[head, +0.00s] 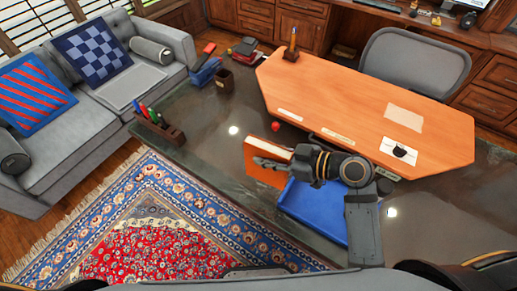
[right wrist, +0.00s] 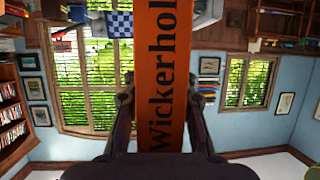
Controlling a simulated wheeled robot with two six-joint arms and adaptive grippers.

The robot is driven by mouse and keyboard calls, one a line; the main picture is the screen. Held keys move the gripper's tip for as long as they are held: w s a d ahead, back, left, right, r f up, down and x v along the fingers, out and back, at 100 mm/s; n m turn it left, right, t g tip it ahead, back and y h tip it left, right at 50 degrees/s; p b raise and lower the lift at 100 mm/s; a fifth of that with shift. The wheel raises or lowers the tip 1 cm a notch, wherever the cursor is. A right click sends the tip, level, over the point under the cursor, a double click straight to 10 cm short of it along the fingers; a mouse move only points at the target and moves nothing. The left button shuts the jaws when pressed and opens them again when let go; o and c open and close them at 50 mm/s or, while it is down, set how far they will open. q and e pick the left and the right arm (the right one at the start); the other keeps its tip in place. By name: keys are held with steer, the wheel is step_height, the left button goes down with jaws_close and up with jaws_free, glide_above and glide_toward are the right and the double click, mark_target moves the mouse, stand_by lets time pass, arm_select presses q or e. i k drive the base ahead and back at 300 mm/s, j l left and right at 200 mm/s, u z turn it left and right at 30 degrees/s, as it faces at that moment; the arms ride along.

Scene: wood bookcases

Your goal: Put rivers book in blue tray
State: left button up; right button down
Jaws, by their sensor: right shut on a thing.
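My right gripper (head: 272,164) is shut on an orange book (head: 257,174) with pale pages, held above the dark table. In the right wrist view the book's orange spine (right wrist: 161,60) stands between the two fingers and reads "Wickerhol" in dark letters, the rest cut off. I cannot read the word rivers on it. The blue tray (head: 318,213) lies on the dark table, just right of and below the book in the head view. Its visible floor is empty; my right arm covers part of it. My left gripper is not in view.
The dark table (head: 225,150) has bare room left of the tray. An orange wooden board (head: 350,95) with papers lies behind it. A pen holder (head: 160,128), a red object (head: 275,126) and a dark cup (head: 224,79) stand nearby. A grey chair (head: 415,65) is behind.

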mark_target(321, 199)
steer(key=i+j, duration=0.15)
steer(key=j, duration=0.2)
steer(key=i+j, duration=0.1)
steer(key=j, duration=0.25)
steer(key=i+j+z, duration=0.15)
steer(key=j, duration=0.2)
steer(key=j+z, duration=0.15)
steer(key=j, duration=0.2)
steer(key=i+j+z, duration=0.15)
steer(key=j, duration=0.25)
steer(key=z, duration=1.4)
